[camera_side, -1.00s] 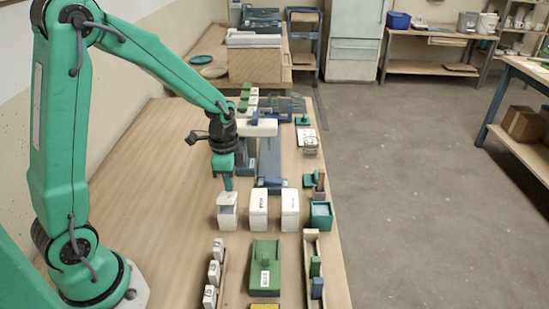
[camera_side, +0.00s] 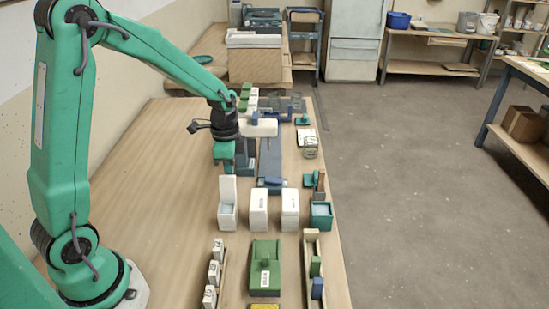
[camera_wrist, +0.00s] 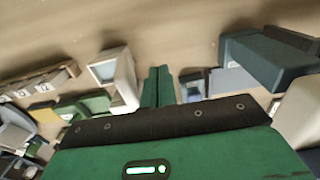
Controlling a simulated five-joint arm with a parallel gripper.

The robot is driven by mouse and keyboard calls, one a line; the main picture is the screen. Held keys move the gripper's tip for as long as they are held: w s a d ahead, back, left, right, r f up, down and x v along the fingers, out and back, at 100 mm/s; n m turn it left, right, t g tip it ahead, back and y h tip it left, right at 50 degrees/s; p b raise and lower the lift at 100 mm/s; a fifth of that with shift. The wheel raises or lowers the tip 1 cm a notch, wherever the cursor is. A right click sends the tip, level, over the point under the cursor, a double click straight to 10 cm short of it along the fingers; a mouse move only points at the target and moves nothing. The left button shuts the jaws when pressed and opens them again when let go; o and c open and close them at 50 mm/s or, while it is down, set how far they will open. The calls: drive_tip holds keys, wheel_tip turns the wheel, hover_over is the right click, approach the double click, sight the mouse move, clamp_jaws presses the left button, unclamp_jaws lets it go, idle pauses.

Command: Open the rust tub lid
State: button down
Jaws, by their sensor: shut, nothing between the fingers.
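Three white tubs stand in a row in the side view. The left tub (camera_side: 228,218) is open, with its lid (camera_side: 227,188) standing upright at the back. The middle tub (camera_side: 259,209) and right tub (camera_side: 290,209) have their lids down. Their labels are too small to read, so I cannot tell which is the rust tub. My gripper (camera_side: 226,166) is above and behind the open tub, apart from its lid. In the wrist view its green fingers (camera_wrist: 158,86) are together and empty, beside a white open-topped tub (camera_wrist: 107,68).
A teal open box (camera_side: 321,215) stands right of the tubs. A green block-like holder (camera_side: 265,266) and several small white labelled pieces (camera_side: 214,271) are in front. A blue-grey device (camera_side: 270,160) stands behind the tubs. The table's left side (camera_side: 150,170) is clear.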

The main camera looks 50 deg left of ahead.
drive_tip(key=shift+a+r, duration=0.1)
drive_tip(key=shift+r, duration=0.05)
wheel_tip(320, 180, up, 6)
drive_tip(key=shift+f, duration=0.1)
idle(0.9)
idle(0.6)
drive_tip(key=s+d+r+n+t, duration=0.2)
drive_tip(key=s+d+r+n, duration=0.1)
drive_tip(key=s, duration=0.5)
drive_tip(key=s+d+r+n+t, duration=0.3)
drive_tip(key=s+r+n, duration=0.3)
drive_tip(key=s+r, duration=0.1)
drive_tip(key=shift+s+d+r+t, duration=0.15)
drive_tip(key=shift+s+t, duration=0.15)
drive_tip(key=shift+s, duration=0.35)
